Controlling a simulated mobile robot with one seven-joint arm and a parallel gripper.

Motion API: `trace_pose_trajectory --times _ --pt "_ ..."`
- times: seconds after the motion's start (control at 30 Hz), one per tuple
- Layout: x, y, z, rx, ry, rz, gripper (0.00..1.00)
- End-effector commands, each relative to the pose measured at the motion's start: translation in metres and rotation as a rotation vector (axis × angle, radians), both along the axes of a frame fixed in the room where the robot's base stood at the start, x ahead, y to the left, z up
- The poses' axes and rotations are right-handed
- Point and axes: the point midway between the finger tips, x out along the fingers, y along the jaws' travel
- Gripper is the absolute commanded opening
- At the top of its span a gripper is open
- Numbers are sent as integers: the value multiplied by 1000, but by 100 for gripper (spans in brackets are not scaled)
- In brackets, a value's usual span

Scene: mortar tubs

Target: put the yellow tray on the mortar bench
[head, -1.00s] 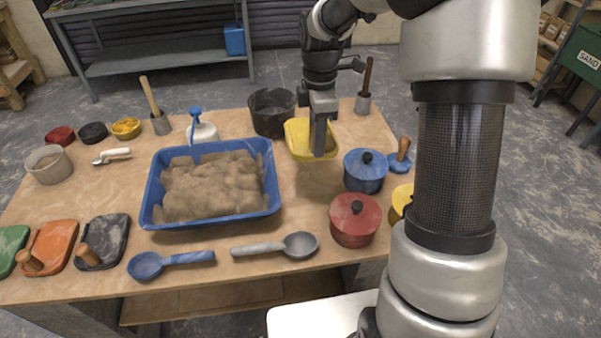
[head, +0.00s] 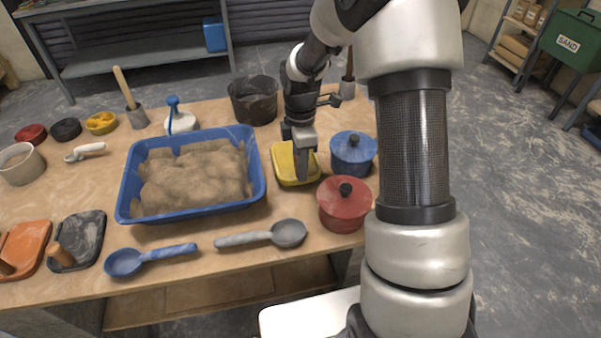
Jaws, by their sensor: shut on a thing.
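The yellow tray (head: 284,165) is a small shallow tray at the right part of the wooden-topped mortar bench (head: 205,262), between the blue tub and the blue lidded pot. My gripper (head: 303,172) points down over the tray's right side and is shut on it. The tray looks level and low, at or just above the bench top. I cannot tell whether its underside touches the wood. My fingers hide part of its right side.
A blue tub (head: 258,180) of sand stands close left of the tray. A blue pot (head: 353,155) and a red pot (head: 345,208) stand close right. A black bucket (head: 253,100) is behind. A grey scoop (head: 262,236) lies in front, with bare wood between.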

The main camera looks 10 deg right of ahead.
Motion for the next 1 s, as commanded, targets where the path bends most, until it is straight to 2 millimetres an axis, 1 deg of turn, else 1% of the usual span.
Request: trace_pose_trajectory --times 0.03,0.13,0.33,0.37,0.4,0.47,0.73,0.8,0.87,0.97,1.0 --pt "-1 0 -10 0 3 0 0" --pt "-1 0 -23 0 3 -1 0" --pt "0 0 -25 0 0 0 0" --pt "-1 0 -26 0 2 0 27" --pt "-1 0 -26 0 2 0 34" --pt "-1 0 -25 0 2 0 44" --pt "0 0 -25 0 1 0 45" --pt "0 0 -22 0 0 0 45" --pt "0 0 -17 0 -1 -1 45" --pt "2 0 -2 0 -3 0 45" --pt "2 0 7 0 -4 0 45"
